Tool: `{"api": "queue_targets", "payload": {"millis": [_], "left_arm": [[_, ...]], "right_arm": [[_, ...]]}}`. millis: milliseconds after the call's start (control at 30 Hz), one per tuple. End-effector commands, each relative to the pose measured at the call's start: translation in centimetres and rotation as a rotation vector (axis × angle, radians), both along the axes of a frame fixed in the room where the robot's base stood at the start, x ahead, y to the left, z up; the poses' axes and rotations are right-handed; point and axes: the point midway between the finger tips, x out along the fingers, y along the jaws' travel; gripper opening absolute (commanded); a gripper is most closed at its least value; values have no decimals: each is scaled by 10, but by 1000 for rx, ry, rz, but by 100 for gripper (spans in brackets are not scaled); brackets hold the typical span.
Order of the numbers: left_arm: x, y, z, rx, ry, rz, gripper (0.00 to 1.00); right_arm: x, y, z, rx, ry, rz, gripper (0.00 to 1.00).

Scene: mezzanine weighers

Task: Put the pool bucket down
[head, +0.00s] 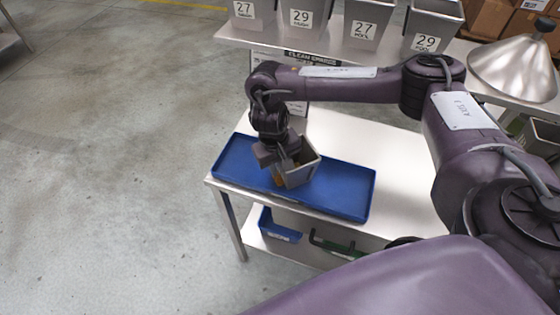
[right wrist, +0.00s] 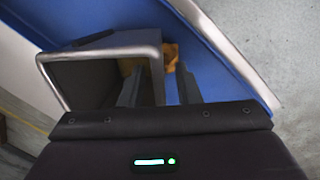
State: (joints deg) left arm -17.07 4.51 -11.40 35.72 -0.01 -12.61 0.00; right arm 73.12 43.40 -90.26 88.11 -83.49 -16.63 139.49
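The pool bucket (head: 303,166) is a small grey metal bucket with a square mouth, over the blue tray (head: 342,192) on the steel table. It looks slightly tilted in the head view, and its base is partly hidden. My right gripper (head: 281,168) is at its left side. In the right wrist view, the bucket (right wrist: 88,50) shows its pale rim, and my right gripper's fingers (right wrist: 160,85) stand apart on either side of one wall, with visible gaps. A small orange-brown patch shows near the fingertips. My left gripper is not in view.
Several grey labelled bins (head: 365,24) stand on the upper shelf (head: 270,42). A metal cone (head: 513,70) is at the right. A blue bin (head: 279,229) sits on the lower shelf. The tray's left end is bare, and open floor lies to the left.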

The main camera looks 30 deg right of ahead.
Motion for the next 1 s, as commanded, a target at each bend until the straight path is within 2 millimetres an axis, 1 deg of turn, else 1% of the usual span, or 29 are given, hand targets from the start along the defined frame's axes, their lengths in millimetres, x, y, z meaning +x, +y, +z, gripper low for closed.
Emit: {"api": "queue_targets", "payload": {"millis": [67, 167, 400, 600, 800, 1000], "left_arm": [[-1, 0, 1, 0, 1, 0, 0], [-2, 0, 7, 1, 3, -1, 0], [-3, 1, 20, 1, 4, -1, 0], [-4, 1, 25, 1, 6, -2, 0], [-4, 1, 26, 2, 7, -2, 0], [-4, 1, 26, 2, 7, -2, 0]], "right_arm": [[1, 0, 6, 0, -3, 1, 30], [2, 2, 19, 0, -5, 2, 30], [3, 8, 68, -1, -8, 4, 30], [3, 13, 101, -1, -6, 3, 30], [2, 15, 118, 0, -3, 2, 30], [1, 16, 121, 0, 0, 0, 30]]}}
